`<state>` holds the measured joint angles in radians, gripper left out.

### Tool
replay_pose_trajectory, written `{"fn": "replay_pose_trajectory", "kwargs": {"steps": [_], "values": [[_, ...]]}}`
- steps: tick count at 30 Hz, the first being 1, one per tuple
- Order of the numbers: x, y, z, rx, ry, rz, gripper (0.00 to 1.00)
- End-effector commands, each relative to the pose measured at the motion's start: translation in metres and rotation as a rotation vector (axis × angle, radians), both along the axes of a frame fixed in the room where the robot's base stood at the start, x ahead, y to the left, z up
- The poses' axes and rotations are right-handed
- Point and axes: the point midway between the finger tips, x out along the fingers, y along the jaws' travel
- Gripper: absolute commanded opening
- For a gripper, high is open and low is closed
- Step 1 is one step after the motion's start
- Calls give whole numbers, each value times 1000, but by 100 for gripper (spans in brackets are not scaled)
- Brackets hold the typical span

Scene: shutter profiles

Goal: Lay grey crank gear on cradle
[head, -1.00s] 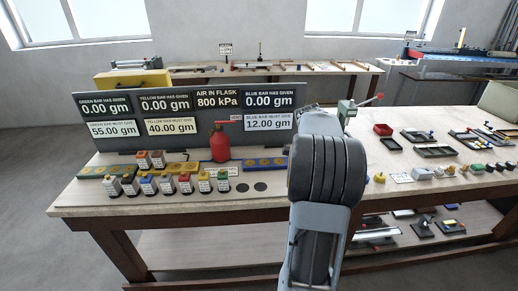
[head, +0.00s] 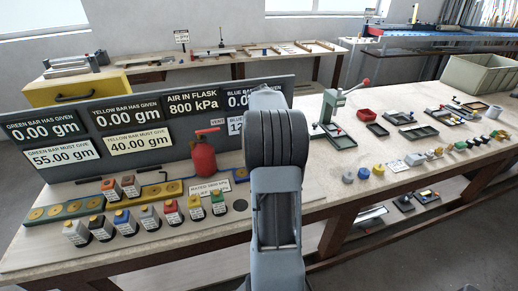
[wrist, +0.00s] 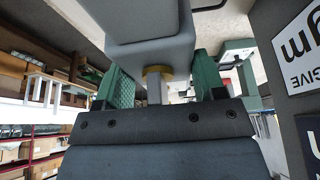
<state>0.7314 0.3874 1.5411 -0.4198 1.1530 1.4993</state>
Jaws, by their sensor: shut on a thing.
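In the wrist view my gripper (wrist: 160,84) has its two green fingers on either side of a grey blocky part, which fits the grey crank gear (wrist: 150,42). It has rounded edges, a brass-coloured collar and a pale stub pointing towards my palm. In the head view my arm hides the gripper and the held part. I cannot pick out the cradle for certain. Small dark trays (head: 418,132) and fixtures lie on the right part of the bench.
A green stand with a red lever (head: 331,108) rises just right of my arm. A red flask (head: 203,158) and several capped bottles (head: 150,217) stand left of it before the display board (head: 60,113). A grey-green bin (head: 478,76) stands far right.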

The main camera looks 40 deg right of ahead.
Motion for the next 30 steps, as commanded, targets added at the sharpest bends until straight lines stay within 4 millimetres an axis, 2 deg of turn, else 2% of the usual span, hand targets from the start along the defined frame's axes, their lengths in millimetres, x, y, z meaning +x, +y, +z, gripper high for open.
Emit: {"fn": "replay_pose_trajectory", "kwargs": {"steps": [1, 6, 12, 18, 26, 30], "values": [[13, -4, -3, 2, 3, 3, 24], [53, -17, -21, 1, 2, 0, 24], [82, -27, -55, 0, 3, -2, 24], [97, -32, -75, -1, 0, -4, 24], [103, -34, -84, -1, 0, -4, 24], [105, -34, -96, 0, 2, -3, 24]]}}
